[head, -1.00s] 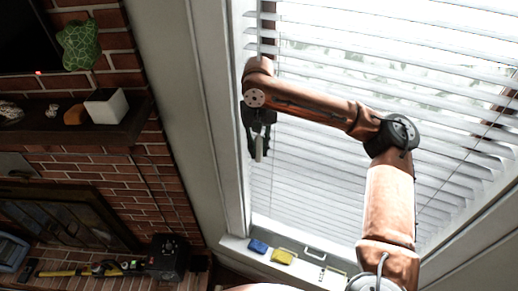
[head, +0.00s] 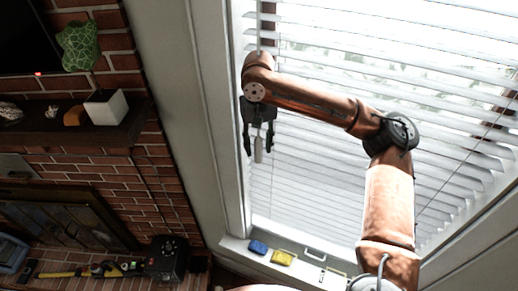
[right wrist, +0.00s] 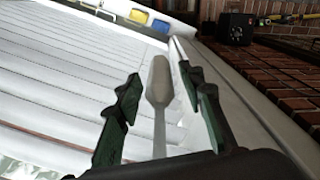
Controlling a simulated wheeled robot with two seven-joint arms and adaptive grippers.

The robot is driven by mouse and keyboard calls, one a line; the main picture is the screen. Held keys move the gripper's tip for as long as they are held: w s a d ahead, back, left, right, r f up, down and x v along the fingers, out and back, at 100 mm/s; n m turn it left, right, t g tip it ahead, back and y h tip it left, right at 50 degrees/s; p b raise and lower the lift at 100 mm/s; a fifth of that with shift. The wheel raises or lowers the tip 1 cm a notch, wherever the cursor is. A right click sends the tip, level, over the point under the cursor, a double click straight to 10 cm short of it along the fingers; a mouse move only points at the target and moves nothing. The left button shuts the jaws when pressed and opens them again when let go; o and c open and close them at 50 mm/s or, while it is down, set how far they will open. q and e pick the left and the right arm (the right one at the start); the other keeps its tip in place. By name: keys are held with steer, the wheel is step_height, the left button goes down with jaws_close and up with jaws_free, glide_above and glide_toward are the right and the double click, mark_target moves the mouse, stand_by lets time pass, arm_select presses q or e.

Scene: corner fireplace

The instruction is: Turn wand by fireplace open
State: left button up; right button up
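The wand (head: 258,152) is a pale grey stick with a thicker lower end, hanging in front of the white blinds (head: 310,165) near the left window edge. My right gripper (head: 259,147) is around its lower end, with one dark finger on each side. In the right wrist view the wand (right wrist: 159,92) stands between the two green-black fingers (right wrist: 160,95), with a visible gap on both sides. The gripper is open and does not appear to touch the wand. The blind slats are tilted, with light between the upper ones. My left gripper is not in view.
The white window frame (head: 232,130) runs close to the left of my right gripper. A blue sponge (head: 258,247) and a yellow sponge (head: 283,257) lie on the sill below. The brick fireplace (head: 90,170) and its mantel (head: 70,130) are at the left.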

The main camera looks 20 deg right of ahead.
step_height(320, 180, up, 10)
steer(key=shift+r, duration=0.2)
steer(key=shift+s+d, duration=0.1)
stand_by(0.5)
